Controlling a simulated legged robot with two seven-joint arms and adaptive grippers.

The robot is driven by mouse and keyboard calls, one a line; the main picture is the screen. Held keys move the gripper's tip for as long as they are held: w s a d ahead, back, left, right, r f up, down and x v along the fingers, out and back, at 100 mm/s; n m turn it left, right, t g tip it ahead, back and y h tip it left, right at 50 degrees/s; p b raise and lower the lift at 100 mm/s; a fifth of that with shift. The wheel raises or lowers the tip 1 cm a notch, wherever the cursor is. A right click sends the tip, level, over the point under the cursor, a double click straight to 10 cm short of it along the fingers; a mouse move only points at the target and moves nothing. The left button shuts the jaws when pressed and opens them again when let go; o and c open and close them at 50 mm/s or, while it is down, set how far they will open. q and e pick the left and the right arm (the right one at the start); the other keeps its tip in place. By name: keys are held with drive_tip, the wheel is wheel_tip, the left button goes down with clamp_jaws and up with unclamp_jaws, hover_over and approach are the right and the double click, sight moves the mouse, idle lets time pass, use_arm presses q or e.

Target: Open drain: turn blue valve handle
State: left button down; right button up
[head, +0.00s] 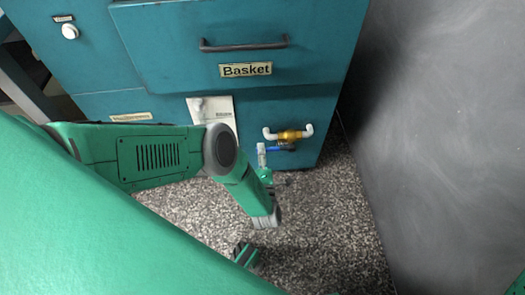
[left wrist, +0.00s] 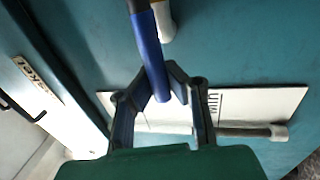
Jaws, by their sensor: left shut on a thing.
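The blue valve handle (head: 280,149) sits just under the brass-yellow valve body (head: 291,135), low on the teal cabinet front. In the left wrist view the handle (left wrist: 148,45) is a long blue bar that comes down from the top. Its lower end lies between the two fingers of my left gripper (left wrist: 161,88), which is shut on it. In the head view my left arm covers part of the area beside the valve, and the finger contact is too small to make out.
A drawer labelled Basket (head: 246,70) with a dark handle (head: 243,45) is above the valve. A white label plate (left wrist: 285,100) is on the cabinet behind my fingers. A grey wall (head: 445,130) stands at the right. Speckled floor (head: 330,220) is clear below.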

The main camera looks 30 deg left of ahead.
use_arm(q)
drive_tip(key=shift+s+d+f, duration=0.25)
drive_tip(key=shift+s+f, duration=0.05)
use_arm(e)
drive_tip(key=shift+d+f, duration=0.15)
drive_tip(key=shift+d, duration=0.2)
use_arm(q)
drive_tip(key=c, duration=1.5)
unclamp_jaws()
drive_tip(key=shift+a, duration=0.1)
drive_tip(key=shift+w+r, duration=0.1)
drive_tip(key=shift+w, duration=0.05)
use_arm(e)
drive_tip(key=shift+a, duration=0.15)
use_arm(q)
drive_tip(key=v, duration=0.7)
